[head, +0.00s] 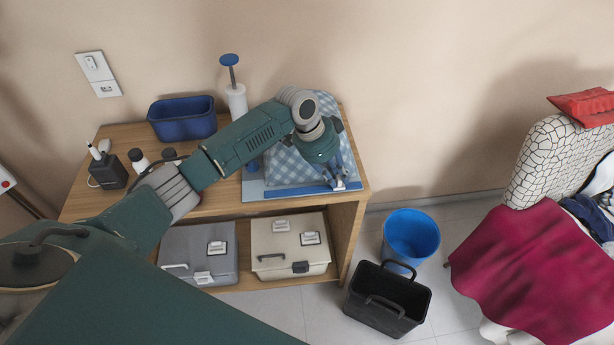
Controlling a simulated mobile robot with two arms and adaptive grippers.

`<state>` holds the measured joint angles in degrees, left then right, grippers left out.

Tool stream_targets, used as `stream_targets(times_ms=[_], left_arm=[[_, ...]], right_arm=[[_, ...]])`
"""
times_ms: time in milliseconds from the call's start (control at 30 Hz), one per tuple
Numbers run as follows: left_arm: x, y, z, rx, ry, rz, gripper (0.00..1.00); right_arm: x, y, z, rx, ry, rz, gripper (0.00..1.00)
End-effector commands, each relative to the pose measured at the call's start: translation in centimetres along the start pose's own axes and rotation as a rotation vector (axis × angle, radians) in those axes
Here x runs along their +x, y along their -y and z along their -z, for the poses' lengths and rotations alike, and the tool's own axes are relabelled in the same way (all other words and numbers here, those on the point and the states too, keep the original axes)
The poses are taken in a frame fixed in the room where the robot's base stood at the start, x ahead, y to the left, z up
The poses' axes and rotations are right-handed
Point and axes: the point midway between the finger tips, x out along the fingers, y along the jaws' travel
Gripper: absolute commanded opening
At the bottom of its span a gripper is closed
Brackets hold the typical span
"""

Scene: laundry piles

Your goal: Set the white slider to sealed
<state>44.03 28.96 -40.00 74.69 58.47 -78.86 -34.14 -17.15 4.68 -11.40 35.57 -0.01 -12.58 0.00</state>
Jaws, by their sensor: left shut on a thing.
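A blue-and-white checked bag (283,168) lies on top of the wooden shelf, against the wall. A dark blue strip (295,191) runs along its front edge. The white slider (340,184) is near the right end of this strip. My left gripper (338,179) comes down over the bag from above, with its fingers shut on the white slider. The fingers hide part of the slider. My left forearm covers part of the shelf top. My right gripper is not in view.
The bag rests on a light blue board (254,188) on the wooden shelf (361,184). A blue bin (183,125) and a white pump with a blue handle (235,98) stand behind my forearm. A blue bucket (411,238) and black basket (387,302) stand on the floor at right.

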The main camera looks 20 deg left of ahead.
Motion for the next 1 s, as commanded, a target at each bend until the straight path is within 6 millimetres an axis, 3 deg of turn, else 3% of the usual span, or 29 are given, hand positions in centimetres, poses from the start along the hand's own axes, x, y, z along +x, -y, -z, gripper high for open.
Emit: stream_targets(times_ms=[100, 300, 767, 800, 867, 1000], left_arm=[[1.1, -0.3, 2.5, 0.003, -0.007, -0.006, 0.00], [1.9, -0.3, 4.5, 0.002, -0.005, -0.006, 0.00], [2.1, -0.3, 5.2, 0.004, -0.010, -0.006, 0.00], [2.1, -0.3, 5.2, 0.004, -0.010, -0.006, 0.27], [2.1, -0.3, 5.2, 0.004, -0.010, -0.006, 0.39], [2.1, -0.2, 5.1, 0.003, -0.007, -0.004, 0.41]], right_arm=[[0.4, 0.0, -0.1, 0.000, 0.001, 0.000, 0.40], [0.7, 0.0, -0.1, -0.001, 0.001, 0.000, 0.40], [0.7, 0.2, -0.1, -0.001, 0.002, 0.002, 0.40], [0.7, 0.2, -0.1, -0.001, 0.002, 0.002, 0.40], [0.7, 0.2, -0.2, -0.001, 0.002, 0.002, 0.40], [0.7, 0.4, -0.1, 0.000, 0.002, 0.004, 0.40]])
